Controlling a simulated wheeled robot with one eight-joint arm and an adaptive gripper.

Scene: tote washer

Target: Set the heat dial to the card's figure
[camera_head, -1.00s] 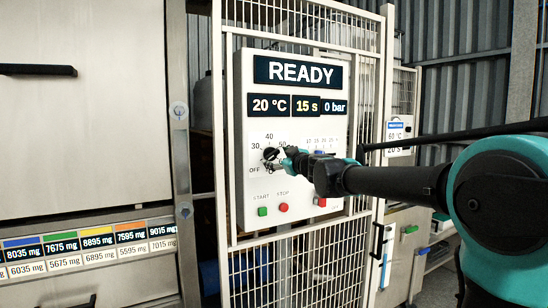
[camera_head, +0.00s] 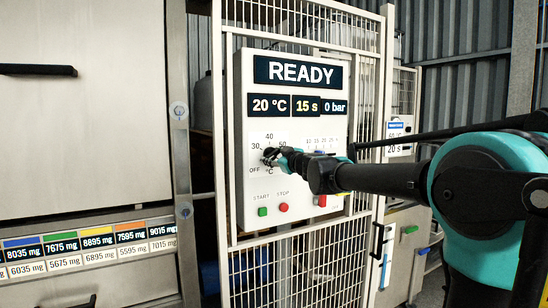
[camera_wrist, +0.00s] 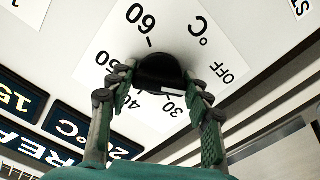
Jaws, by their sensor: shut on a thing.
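The heat dial (camera_head: 269,156) is a black knob on the white control panel, at the left of its lower half. Its scale runs from OFF through 30 and 40 to 60 in °C. In the wrist view the dial (camera_wrist: 160,70) sits between my fingertips, and a white mark shows at its edge near the 30. My gripper (camera_head: 281,157) is shut on the dial; it also shows in the wrist view (camera_wrist: 160,82). The card (camera_head: 396,130) hangs right of the panel and reads 60 °C and 20 s, partly covered by my arm. The display (camera_head: 269,105) reads 20 °C.
A white mesh guard (camera_head: 300,262) surrounds the panel. A steel door (camera_head: 80,130) stands at left.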

